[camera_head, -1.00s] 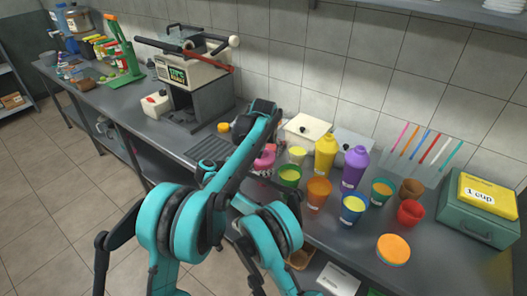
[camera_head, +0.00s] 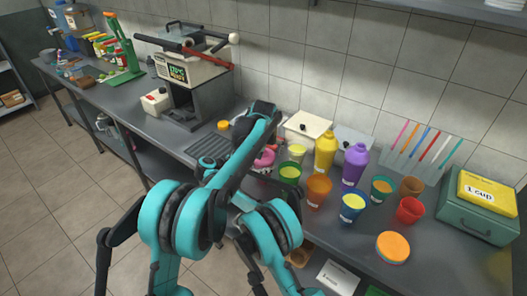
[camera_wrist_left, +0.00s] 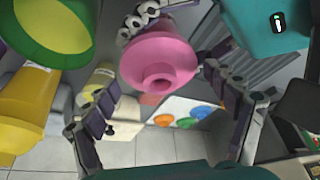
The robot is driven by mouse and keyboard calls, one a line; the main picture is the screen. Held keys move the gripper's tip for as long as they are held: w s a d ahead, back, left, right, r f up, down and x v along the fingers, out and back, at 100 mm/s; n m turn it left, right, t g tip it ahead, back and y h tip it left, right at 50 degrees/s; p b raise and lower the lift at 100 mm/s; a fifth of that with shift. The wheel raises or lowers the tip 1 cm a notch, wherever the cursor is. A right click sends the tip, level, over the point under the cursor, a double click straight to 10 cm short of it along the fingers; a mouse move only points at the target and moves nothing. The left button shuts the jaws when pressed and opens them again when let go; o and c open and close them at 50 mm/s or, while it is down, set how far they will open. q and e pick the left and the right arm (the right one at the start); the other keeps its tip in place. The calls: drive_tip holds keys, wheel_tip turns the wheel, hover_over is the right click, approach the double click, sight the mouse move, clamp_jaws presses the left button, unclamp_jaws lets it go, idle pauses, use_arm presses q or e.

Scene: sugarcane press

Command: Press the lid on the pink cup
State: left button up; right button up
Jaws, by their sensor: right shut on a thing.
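The pink cup (camera_head: 265,157) stands near the counter's front edge in the head view, partly hidden by my left arm. In the left wrist view a pink lid (camera_wrist_left: 157,62), round with a raised middle and a hole, faces the camera. My left gripper (camera_wrist_left: 170,112) is open, with one finger on each side of the pink lid. I cannot tell whether the fingers touch it. My right gripper (camera_wrist_left: 148,18) is shut on the pink cup, at the top of the left wrist view. How firmly the lid sits is hidden.
Green (camera_head: 290,173), orange (camera_head: 318,190) and blue (camera_head: 352,207) cups stand close on the right. Yellow (camera_head: 325,152) and purple (camera_head: 354,167) bottles are behind. The press machine (camera_head: 193,75) is left; a drain grate (camera_head: 207,146) lies between. A green box (camera_head: 478,212) is far right.

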use_arm(q)
drive_tip(key=v, duration=1.2)
use_arm(e)
drive_tip(key=o, duration=1.8)
drive_tip(key=shift+c, duration=0.2)
drive_tip(key=v, duration=1.2)
drive_tip(key=shift+s+f, duration=0.1)
